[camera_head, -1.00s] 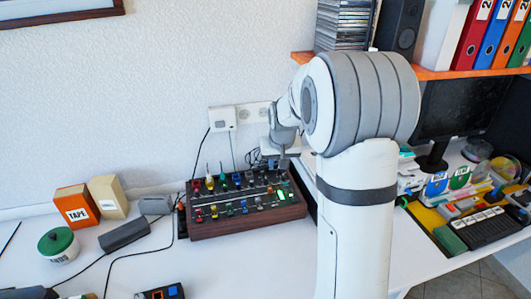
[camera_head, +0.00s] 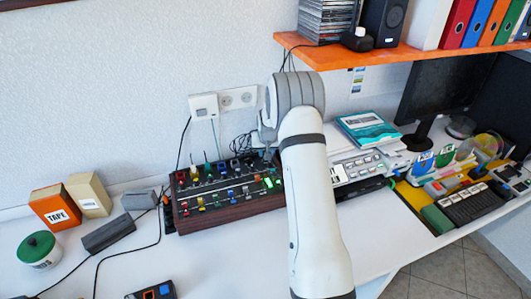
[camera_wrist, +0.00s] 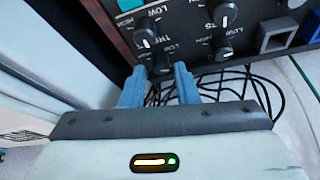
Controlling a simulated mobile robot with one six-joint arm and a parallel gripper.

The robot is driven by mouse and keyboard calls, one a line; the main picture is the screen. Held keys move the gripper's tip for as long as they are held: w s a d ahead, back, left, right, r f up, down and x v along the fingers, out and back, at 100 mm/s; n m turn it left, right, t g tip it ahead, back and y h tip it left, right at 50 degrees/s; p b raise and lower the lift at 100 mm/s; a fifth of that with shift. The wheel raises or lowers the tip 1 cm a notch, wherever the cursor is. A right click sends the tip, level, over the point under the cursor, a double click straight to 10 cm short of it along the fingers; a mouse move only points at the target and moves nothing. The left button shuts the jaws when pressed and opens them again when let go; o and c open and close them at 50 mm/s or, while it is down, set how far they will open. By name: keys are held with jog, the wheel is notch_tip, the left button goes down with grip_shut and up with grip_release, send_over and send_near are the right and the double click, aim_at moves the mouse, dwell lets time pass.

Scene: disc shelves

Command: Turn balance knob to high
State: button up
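The mixer (camera_head: 230,208), a dark panel with wooden sides, stands on the desk by the wall. In the wrist view its panel (camera_wrist: 188,10) carries white-marked knobs with LOW and HIGH lettering. A knob (camera_wrist: 145,38) at left and another knob (camera_wrist: 223,50) at right are clear of my fingers. My gripper (camera_wrist: 160,72) has its two blue-grey fingers apart, with a dark knob (camera_wrist: 161,60) at or between the tips; contact is unclear. No balance label is readable. In the head view my gripper (camera_head: 267,152) is by the mixer's back right corner, partly hidden by my arm.
Black cables (camera_wrist: 235,88) lie behind the mixer. An orange shelf (camera_head: 400,56) hangs at upper right. A teal book (camera_head: 367,127) and a grey keypad device (camera_head: 358,166) are right of my arm. The front desk (camera_head: 215,262) is mostly clear.

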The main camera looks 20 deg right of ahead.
jog(key=shift+x, duration=0.85)
jog(key=shift+c, duration=0.5)
jog(key=shift+a, duration=0.1)
grip_shut()
jog(key=m+b, duration=0.1)
jog(key=b, duration=0.1)
jog(key=m+h+b, duration=0.1)
jog(key=m+b, duration=0.1)
jog(key=b, duration=0.1)
jog(key=shift+a+f, duration=0.15)
jog(key=shift+f, duration=0.2)
jog(key=shift+r+m+g+h+b, duration=0.35)
jog(key=shift+m+b, duration=0.45)
jog(key=shift+b, duration=0.4)
jog(key=shift+o, duration=0.5)
grip_release()
